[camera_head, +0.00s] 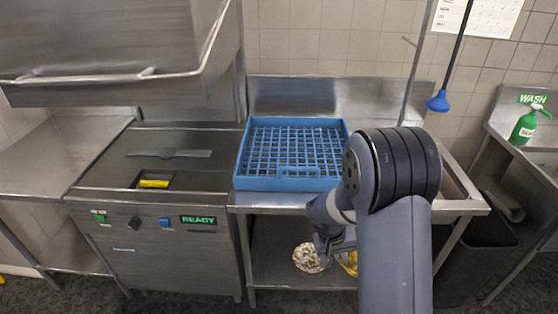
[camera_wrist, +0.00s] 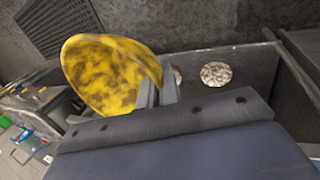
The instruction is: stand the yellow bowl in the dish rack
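The yellow bowl (camera_wrist: 105,72), with brown smudges, fills the upper left of the wrist view. My gripper (camera_wrist: 158,92) is closed on its right-hand rim, and the bowl is tilted. In the head view only a yellow sliver of the bowl (camera_head: 348,264) shows beside my arm, low in front of the counter; the rest is hidden. My gripper (camera_head: 336,242) is partly hidden there by my own arm. The dish rack is a blue square grid rack (camera_head: 243,160), empty, on the steel counter above and behind the gripper.
A pale speckled round dish (camera_head: 310,258) lies on the lower shelf (camera_head: 270,262); it also shows in the wrist view (camera_wrist: 216,75). The dishwasher (camera_head: 150,240) stands left of the rack. A blue-tipped hose (camera_head: 438,102) hangs at the right. A green bottle (camera_head: 526,126) stands far right.

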